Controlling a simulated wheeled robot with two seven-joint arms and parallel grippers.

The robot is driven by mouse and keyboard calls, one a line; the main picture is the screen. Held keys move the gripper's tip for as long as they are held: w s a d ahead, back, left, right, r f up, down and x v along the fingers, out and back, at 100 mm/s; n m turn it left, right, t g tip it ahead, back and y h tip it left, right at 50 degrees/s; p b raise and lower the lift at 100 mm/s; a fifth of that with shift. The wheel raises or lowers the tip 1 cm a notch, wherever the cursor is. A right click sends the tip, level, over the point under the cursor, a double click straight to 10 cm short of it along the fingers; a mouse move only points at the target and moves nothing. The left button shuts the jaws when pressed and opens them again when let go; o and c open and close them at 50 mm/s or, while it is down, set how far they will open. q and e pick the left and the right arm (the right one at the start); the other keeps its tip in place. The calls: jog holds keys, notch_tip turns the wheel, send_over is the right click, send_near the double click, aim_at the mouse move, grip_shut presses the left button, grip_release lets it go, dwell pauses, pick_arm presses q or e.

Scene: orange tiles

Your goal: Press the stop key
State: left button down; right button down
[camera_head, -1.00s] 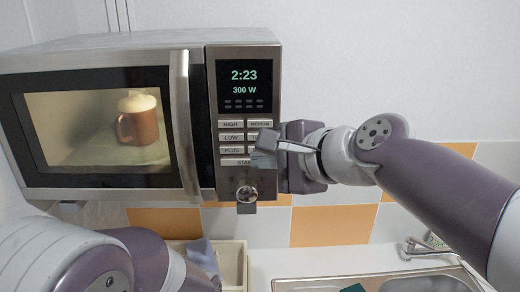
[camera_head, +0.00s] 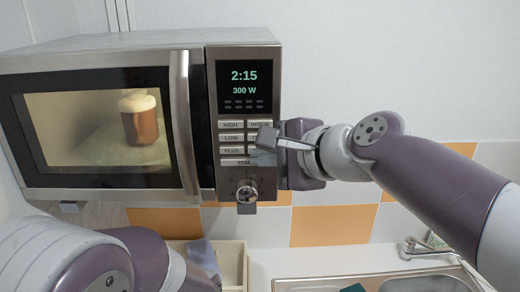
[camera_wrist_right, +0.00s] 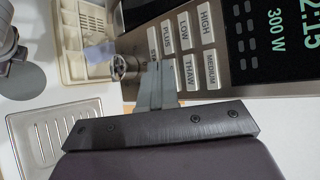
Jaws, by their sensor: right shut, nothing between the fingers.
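The microwave (camera_head: 110,50) has a panel with a lit display (camera_head: 244,82) reading 2:15 and 300 W, above rows of pale keys. I read HIGH (camera_head: 231,125), LOW (camera_head: 231,138) and PLUS (camera_head: 231,150); the bottom key (camera_head: 232,162) is partly covered. My left gripper is out of view.
A round knob (camera_head: 246,194) sits below the keys, close to my fingertips. Below are a cream tray (camera_head: 233,262) with a cloth and a sink (camera_head: 380,284).

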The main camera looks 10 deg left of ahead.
jog(key=shift+w+a, duration=0.1)
jog(key=shift+w, duration=0.25)
dwell(0.7)
jog(key=shift+s, duration=0.2)
jog(key=shift+s+d, duration=0.25)
jog(key=shift+s, duration=0.35)
jog(key=shift+s, duration=0.1)
jog(key=s, duration=0.2)
jog(key=s+d, duration=0.1)
jog(key=s, duration=0.1)
jog(key=shift+s+d, duration=0.15)
jog(key=shift+s, duration=0.15)
dwell(0.4)
